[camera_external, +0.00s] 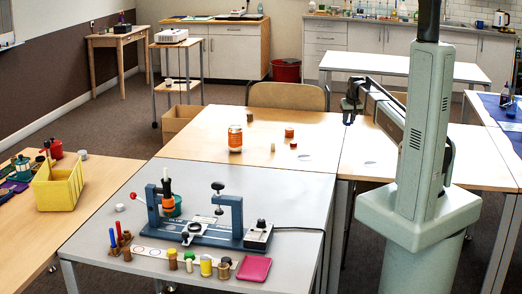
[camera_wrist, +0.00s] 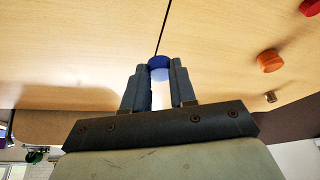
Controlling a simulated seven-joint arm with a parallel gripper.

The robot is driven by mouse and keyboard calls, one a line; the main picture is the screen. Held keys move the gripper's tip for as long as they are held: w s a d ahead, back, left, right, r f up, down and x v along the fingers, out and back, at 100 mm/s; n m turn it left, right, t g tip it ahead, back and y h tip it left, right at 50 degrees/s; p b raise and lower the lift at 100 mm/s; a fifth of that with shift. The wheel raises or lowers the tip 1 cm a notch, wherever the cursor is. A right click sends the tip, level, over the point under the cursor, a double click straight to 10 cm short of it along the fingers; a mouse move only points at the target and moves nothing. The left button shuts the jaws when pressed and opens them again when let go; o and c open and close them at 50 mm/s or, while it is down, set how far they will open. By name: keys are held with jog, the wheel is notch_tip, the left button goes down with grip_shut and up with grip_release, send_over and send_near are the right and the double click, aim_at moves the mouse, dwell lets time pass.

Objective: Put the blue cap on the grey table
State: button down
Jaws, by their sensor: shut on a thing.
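My gripper (camera_wrist: 159,70) is shut on the blue cap (camera_wrist: 159,61), which sits between the two fingertips in the wrist view. In the external view my gripper (camera_external: 350,110) is over the right part of the wooden tables behind the grey table, and the cap is too small or hidden to make out there. The grey table (camera_external: 290,205) stands in the front middle of the external view, to the left of and nearer than my gripper. I cannot tell how high the cap is above the wood.
A blue clamp fixture (camera_external: 200,232), several small caps and a pink tray (camera_external: 254,268) stand on the grey table. Its right side and back are mostly clear.

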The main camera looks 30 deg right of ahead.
jog(key=s+a+n+y, duration=0.2)
jog(key=a+n, duration=0.2)
jog(key=a, duration=2.4)
jog(key=s+r, duration=0.3)
jog(key=s, duration=0.4)
notch_tip(320, 180, up, 19)
jog(key=w+a+n+y, duration=0.1)
jog(key=w+a+n, duration=0.1)
jog(key=a, duration=1)
jog(key=w+a+n, duration=0.2)
jog(key=a, duration=1.1)
jog(key=s+a+n+y, duration=0.1)
jog(key=s+a+n, duration=0.15)
jog(key=a, duration=0.95)
jog(key=s+a+n+y, duration=0.15)
jog(key=s+a, duration=0.25)
jog(key=a, duration=0.9)
jog(key=s+a+f+n+g, duration=0.1)
jog(key=s+a+n+g, duration=0.4)
jog(key=s+a, duration=2.85)
jog(key=shift+w+a+f+n+t+y, duration=0.1)
jog(key=shift+w+a+f+n+t, duration=0.2)
jog(key=shift+f, duration=4.7)
jog(key=shift+w+a+f+n+t+y, duration=0.15)
jog(key=shift+w+f+n+t, duration=0.25)
jog(key=shift+f, duration=4.55)
jog(key=shift+w+a+f+n+t+y, duration=0.15)
jog(key=shift+w+f+t, duration=0.3)
jog(key=shift+f, duration=4.55)
